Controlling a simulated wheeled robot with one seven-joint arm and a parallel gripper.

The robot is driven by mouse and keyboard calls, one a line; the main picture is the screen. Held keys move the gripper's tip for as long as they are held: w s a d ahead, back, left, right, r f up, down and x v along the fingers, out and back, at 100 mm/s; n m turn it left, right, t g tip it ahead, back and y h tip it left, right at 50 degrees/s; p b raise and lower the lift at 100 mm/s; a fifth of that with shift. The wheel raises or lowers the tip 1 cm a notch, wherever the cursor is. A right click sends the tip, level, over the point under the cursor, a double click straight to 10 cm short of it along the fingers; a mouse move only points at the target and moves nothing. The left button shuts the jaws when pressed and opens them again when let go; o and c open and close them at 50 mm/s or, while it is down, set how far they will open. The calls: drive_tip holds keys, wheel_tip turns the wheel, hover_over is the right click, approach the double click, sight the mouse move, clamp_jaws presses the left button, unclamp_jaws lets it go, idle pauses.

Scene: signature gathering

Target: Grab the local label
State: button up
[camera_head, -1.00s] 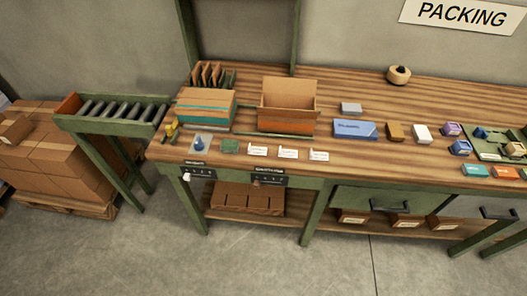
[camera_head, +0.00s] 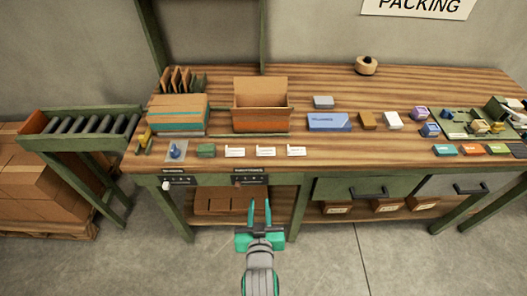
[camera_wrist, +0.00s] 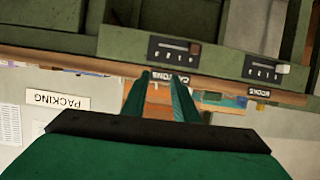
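Three small white cards with print lie in a row near the front edge of the wooden bench: a left card (camera_head: 235,151), a middle card (camera_head: 266,151) and a right card (camera_head: 297,151). The print is too small to tell which is the local label. My gripper (camera_head: 260,205) is in front of the bench, lower in the picture than the cards and apart from them. Its two green fingers are apart with nothing between them. In the wrist view, the open gripper (camera_wrist: 161,75) points toward the bench front; the cards cannot be made out there.
Behind the cards stand an open carton (camera_head: 262,120) and a teal-banded box (camera_head: 178,114). A blue stamp (camera_head: 175,150) and a green block (camera_head: 206,150) lie to their left. A blue box (camera_head: 329,121) is at right. Slider panels (camera_head: 250,180) hang on the front edge.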

approach(257, 159)
drive_tip(key=w, duration=0.2)
drive_tip(key=w+r, duration=0.1)
drive_tip(key=w, duration=0.1)
drive_tip(key=shift+w+a, duration=0.1)
drive_tip(key=shift+w, duration=0.1)
drive_tip(key=x, duration=0.5)
drive_tip(key=shift+w+r, duration=0.15)
drive_tip(key=shift+w, duration=0.1)
drive_tip(key=shift+s+d, duration=0.1)
drive_tip(key=shift+d, duration=0.1)
clamp_jaws()
